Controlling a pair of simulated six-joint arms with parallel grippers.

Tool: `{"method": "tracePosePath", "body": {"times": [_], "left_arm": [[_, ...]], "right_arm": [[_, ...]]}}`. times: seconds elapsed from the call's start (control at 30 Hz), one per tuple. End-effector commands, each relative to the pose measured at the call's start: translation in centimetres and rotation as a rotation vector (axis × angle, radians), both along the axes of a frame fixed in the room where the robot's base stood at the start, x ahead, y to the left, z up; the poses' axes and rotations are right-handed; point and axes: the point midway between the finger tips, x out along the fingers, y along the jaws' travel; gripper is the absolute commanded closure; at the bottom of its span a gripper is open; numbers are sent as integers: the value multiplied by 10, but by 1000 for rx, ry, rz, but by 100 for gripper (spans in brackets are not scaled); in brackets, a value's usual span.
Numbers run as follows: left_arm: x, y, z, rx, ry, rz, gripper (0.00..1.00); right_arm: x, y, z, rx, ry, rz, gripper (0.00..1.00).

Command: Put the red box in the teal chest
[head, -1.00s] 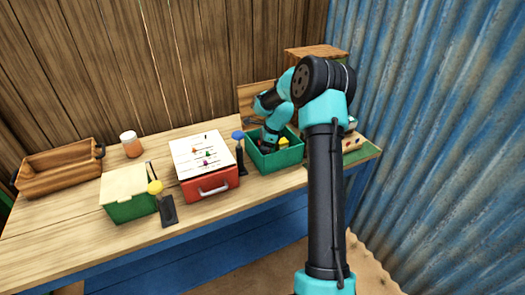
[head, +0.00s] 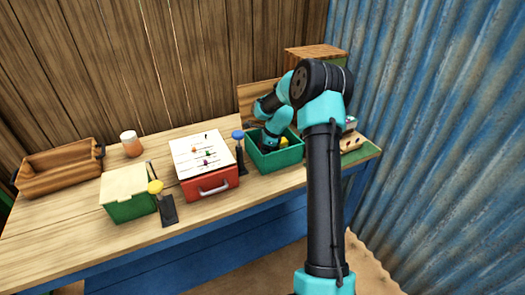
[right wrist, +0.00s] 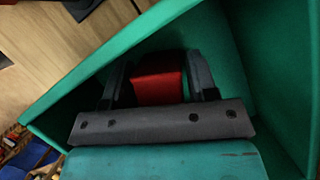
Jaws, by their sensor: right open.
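The teal chest (head: 280,160) stands open at the right part of the table. My right gripper (right wrist: 160,62) reaches down inside it, and in the head view my wrist hides part of the interior. In the right wrist view the red box (right wrist: 158,82) lies between the two dark fingers. The fingers are open, one on each side of the box. The teal chest wall (right wrist: 285,60) surrounds the fingers and box. My left gripper is not in view.
Left of the chest are a red drawer box (head: 208,185) with a white top, a green box (head: 132,208) with a pale lid, an orange jar (head: 131,144) and a wooden tray (head: 62,176). A blue-topped lever (head: 239,150) stands close beside the chest.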

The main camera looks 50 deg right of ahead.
Motion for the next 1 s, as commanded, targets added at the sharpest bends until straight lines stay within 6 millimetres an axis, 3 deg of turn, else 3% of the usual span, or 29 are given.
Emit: {"method": "tracePosePath", "body": {"times": [0.27, 0.7, 1.0], "left_arm": [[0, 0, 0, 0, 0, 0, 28], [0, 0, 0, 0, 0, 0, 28], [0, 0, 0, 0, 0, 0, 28]], "right_arm": [[-8, -9, 29, -2, -2, -1, 47], [-28, -30, 100, -2, -2, 0, 47], [-32, -34, 112, -1, -1, 1, 47]]}}
